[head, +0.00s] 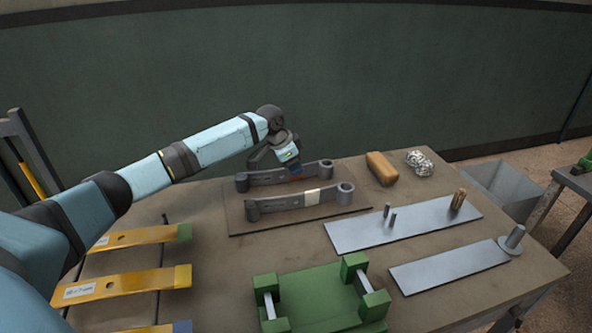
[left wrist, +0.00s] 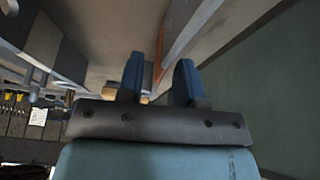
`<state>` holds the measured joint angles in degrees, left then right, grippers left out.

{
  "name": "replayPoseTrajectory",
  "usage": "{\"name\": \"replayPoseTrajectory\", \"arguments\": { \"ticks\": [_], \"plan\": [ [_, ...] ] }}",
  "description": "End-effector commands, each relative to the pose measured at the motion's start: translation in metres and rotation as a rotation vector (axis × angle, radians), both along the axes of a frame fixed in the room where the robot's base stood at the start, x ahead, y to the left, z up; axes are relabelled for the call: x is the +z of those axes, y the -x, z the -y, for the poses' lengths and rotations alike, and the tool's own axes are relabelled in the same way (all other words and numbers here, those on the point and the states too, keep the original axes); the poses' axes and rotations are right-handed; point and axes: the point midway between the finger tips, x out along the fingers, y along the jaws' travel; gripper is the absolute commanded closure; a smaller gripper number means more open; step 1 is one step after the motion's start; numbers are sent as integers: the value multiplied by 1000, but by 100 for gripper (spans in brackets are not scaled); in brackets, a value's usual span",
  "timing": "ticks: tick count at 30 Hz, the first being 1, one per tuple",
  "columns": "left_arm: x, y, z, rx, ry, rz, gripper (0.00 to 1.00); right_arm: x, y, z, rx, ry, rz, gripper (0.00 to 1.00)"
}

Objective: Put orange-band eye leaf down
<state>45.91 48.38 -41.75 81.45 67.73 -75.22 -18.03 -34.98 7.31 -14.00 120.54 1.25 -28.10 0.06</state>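The orange-band eye leaf (head: 265,178) is a dark grey bar with a rolled eye at each end. It lies along the far side of a flat brown board (head: 345,207) in the head view, though a small gap beneath it cannot be ruled out. My left gripper (head: 293,168) points down at its middle, over the orange band. In the left wrist view the two blue fingers (left wrist: 160,82) stand apart, with an orange patch (left wrist: 146,99) low between them; contact is unclear. My right gripper is not in view.
A second eye leaf (head: 280,203) with a white band lies nearer on the board. Right are a tan block (head: 381,168), crumpled foil (head: 419,162) and grey plates (head: 345,234) with pegs. A green fixture (head: 315,302) stands in front. Yellow leaves (head: 125,284) are at left.

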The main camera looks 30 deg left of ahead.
Motion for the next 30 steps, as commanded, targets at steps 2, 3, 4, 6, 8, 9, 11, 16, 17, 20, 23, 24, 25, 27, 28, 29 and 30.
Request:
{"name": "replayPoseTrajectory", "arguments": {
  "ticks": [2, 3, 4, 6, 8, 9, 11, 16, 17, 20, 23, 24, 25, 27, 28, 29, 30],
  "plan": [
    [19, 5, -5, 1, -2, 2, 67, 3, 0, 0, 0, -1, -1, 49],
    [27, 8, -7, 2, -2, 3, 67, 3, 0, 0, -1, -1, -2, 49],
    [33, 10, -9, 2, -3, 2, 67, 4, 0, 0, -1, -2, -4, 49],
    [47, 15, -13, 1, -2, 2, 67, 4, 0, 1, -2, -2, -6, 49],
    [58, 19, -15, 0, -2, 1, 67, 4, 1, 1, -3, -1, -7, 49],
    [65, 21, -17, 1, -2, 2, 67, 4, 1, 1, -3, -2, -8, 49],
    [73, 24, -19, 1, -2, 2, 67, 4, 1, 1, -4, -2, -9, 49],
    [87, 29, -22, 1, 0, 0, 67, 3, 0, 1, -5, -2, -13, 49],
    [89, 29, -23, 1, -1, 0, 67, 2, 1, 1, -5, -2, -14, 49],
    [90, 30, -23, 1, -1, 0, 67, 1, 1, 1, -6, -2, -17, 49],
    [90, 30, -23, 1, -1, 0, 67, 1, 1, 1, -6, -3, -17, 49],
    [90, 30, -23, 1, -1, 0, 67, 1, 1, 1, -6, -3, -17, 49],
    [90, 30, -23, 1, -1, 0, 67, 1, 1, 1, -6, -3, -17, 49],
    [90, 30, -23, 1, -1, 0, 67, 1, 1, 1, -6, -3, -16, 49],
    [90, 30, -23, 1, -1, 0, 67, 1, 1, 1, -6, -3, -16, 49],
    [90, 30, -23, 1, -1, 0, 67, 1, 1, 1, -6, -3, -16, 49],
    [90, 30, -23, 1, -1, 0, 67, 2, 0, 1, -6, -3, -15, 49]
  ]
}}
